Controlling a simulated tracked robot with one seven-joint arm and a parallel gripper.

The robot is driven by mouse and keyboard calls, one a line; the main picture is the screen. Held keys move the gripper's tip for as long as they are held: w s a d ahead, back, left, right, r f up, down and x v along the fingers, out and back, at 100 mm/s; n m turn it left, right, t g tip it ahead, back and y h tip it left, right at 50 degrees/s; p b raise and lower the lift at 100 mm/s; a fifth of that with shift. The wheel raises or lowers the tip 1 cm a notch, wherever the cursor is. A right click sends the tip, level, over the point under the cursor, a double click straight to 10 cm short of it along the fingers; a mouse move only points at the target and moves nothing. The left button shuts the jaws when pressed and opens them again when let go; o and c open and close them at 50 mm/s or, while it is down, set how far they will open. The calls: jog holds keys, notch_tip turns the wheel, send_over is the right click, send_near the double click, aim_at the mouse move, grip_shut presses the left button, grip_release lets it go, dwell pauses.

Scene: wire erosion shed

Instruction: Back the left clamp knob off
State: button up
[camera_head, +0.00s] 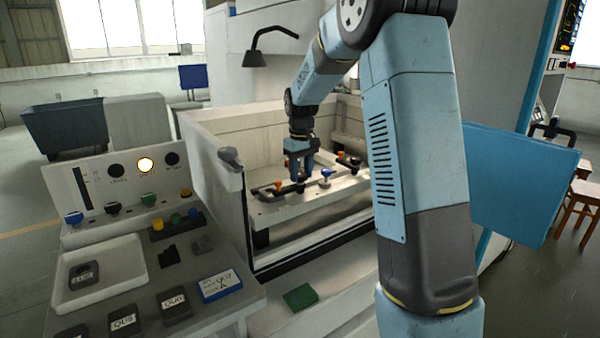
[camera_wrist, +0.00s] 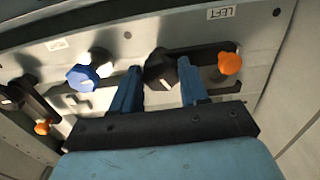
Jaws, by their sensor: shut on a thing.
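The left clamp has a dark knob (camera_wrist: 160,68) on a black bar with an orange piece (camera_wrist: 229,63) at its outer end. A "LEFT" label (camera_wrist: 221,13) is on the plate beside it, upside down in the wrist view. My gripper (camera_wrist: 160,88) has its two blue fingers on either side of the dark knob and is shut on it. In the head view my gripper (camera_head: 302,178) points down at the clamp plate, beside the left orange piece (camera_head: 278,184). The fingertips and knob are hard to make out there.
A blue knob (camera_wrist: 83,78) stands close beside one finger. Another dark knob (camera_wrist: 18,90) and orange piece (camera_wrist: 43,127) lie farther left. Tank walls (camera_head: 218,190) enclose the plate. A control desk (camera_head: 205,262) stands front left, and a lamp (camera_head: 254,58) hangs behind.

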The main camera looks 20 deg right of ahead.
aim_at(300, 174)
jog(key=shift+w+r, duration=0.1)
jog(key=shift+r, duration=0.05)
dwell(0.4)
jog(key=o, duration=1.1)
jog(key=shift+c, duration=0.2)
notch_tip(300, 174, up, 14)
jog(key=shift+f, duration=0.25)
